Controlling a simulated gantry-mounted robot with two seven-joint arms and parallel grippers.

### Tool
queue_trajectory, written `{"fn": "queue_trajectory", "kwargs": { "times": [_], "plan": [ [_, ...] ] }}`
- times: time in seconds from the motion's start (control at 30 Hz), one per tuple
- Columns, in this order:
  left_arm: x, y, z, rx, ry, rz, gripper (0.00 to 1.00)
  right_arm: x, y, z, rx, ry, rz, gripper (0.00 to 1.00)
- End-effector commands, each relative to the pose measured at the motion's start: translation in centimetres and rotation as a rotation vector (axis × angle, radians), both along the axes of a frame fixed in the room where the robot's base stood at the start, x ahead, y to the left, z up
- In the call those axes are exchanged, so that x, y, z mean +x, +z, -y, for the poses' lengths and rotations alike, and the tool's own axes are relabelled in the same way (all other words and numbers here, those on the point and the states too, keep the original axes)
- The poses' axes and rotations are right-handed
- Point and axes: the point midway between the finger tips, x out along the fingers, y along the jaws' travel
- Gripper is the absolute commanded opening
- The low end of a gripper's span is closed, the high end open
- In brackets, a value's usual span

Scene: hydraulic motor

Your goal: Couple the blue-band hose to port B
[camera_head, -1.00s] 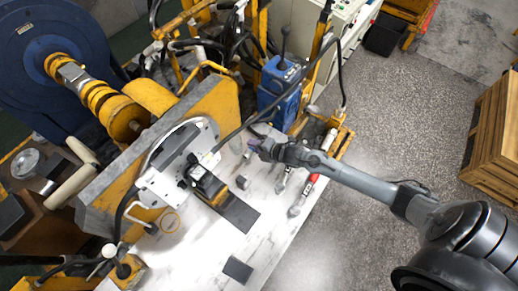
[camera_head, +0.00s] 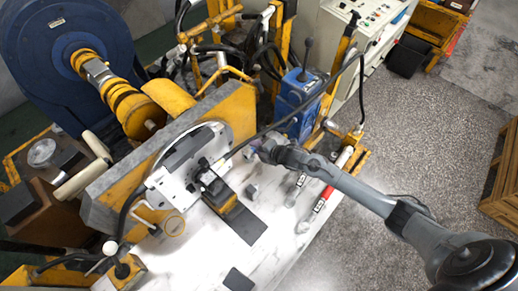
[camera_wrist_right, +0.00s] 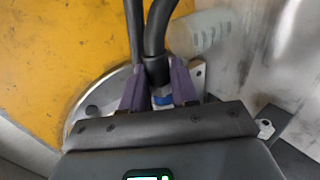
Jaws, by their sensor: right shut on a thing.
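My right gripper (camera_head: 255,151) reaches in from the right over the white bench, to the right of the motor unit (camera_head: 217,190) and its white flange plate (camera_head: 181,188). In the right wrist view its purple fingers (camera_wrist_right: 160,95) are shut on a black hose end (camera_wrist_right: 157,70). The hose runs up out of that view, beside a second dark hose (camera_wrist_right: 134,30). The held end is too small to make out in the head view. Port B cannot be told apart in either view. My left gripper is not in view.
A black hose (camera_head: 312,92) arches over the bench near my right gripper. A blue pump (camera_head: 297,103) and a red-handled tool (camera_head: 322,198) are close by. A yellow block (camera_head: 125,195) stands behind the plate. The bench front (camera_head: 270,250) is largely clear.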

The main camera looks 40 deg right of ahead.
Motion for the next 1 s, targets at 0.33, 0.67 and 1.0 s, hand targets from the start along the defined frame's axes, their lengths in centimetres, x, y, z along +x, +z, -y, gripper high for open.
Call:
{"fn": "queue_trajectory", "kwargs": {
  "times": [0.33, 0.67, 1.0],
  "plan": [
    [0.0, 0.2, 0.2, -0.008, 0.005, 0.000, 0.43, -0.1, 0.1, -0.6, 0.001, 0.001, 0.000, 0.00],
    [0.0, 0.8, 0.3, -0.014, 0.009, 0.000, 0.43, -0.7, 0.1, -3.1, 0.001, 0.001, 0.001, 0.00],
    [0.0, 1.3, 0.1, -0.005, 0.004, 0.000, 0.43, -1.4, 0.1, -5.7, 0.002, 0.000, 0.001, 0.00]
  ]
}}
